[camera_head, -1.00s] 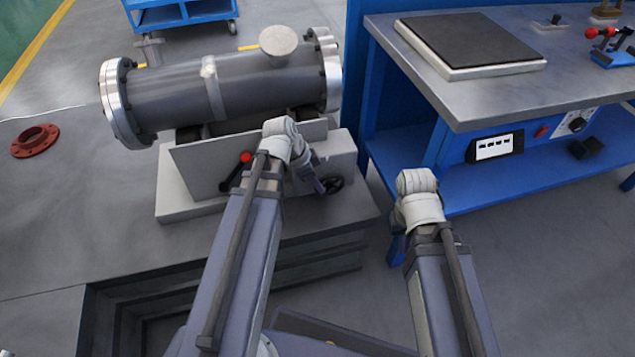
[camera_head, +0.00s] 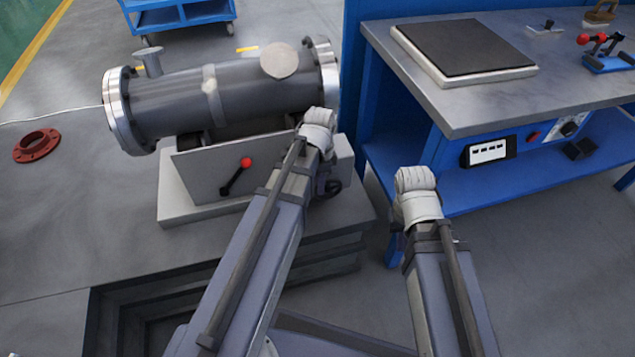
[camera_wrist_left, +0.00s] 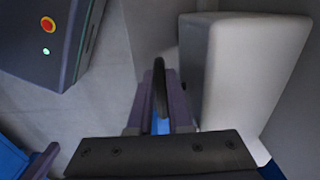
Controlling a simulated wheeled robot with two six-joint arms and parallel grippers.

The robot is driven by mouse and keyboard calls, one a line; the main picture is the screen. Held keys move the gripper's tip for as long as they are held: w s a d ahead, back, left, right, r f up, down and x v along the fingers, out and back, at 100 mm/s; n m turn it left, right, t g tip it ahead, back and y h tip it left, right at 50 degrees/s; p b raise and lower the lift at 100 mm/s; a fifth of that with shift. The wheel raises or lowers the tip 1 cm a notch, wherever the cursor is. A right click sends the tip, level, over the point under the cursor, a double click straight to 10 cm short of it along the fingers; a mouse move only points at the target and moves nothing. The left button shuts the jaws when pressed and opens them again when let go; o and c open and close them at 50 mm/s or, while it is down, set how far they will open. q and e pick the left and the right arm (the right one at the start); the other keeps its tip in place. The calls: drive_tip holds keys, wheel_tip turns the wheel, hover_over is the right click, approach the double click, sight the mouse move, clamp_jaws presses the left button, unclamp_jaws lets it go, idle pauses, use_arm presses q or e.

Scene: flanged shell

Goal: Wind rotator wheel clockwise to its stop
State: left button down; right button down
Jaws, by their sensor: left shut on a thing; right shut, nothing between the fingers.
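The grey flanged shell (camera_head: 235,98) lies across the light grey rotator base (camera_head: 188,204) in the head view. A round grey cap (camera_head: 280,60) on the shell tilts toward me. The black rotator wheel (camera_head: 334,187) is at the base's right end, mostly hidden behind my left wrist. In the left wrist view the wheel (camera_wrist_left: 160,82) shows edge-on, its rim between the fingers of my left gripper (camera_wrist_left: 159,118), which is shut on it. My right gripper (camera_head: 398,222) is away from the rotator, right of it, shut and empty; its wrist mostly hides the fingers.
A red-knobbed lever (camera_head: 236,176) stands on the base's front, left of my left arm. A red flange ring (camera_head: 37,146) lies on the grey surface at left. A blue workbench (camera_head: 480,95) stands at right. Grey floor (camera_head: 560,250) is free in front of it.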

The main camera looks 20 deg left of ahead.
use_arm(q)
drive_tip(key=shift+w+d+r+g+y, duration=0.1)
drive_tip(key=shift+w+d+g+y, duration=0.15)
drive_tip(key=shift+y, duration=0.2)
drive_tip(key=shift+d+r+g+y, duration=0.1)
drive_tip(key=shift+g+y, duration=0.25)
drive_tip(key=shift+y, duration=0.1)
drive_tip(key=c, duration=1.1)
unclamp_jaws()
drive_tip(key=shift+r, duration=0.1)
drive_tip(key=r+p, duration=0.2)
drive_tip(key=d+r+p, duration=0.1)
drive_tip(key=r+p, duration=0.2)
drive_tip(key=w+r+p, duration=0.1)
drive_tip(key=r+p, duration=0.1)
drive_tip(key=shift+d+r+p, duration=0.25)
drive_tip(key=shift+r+p, duration=0.05)
drive_tip(key=shift+r, duration=0.05)
drive_tip(key=shift+f, duration=0.1)
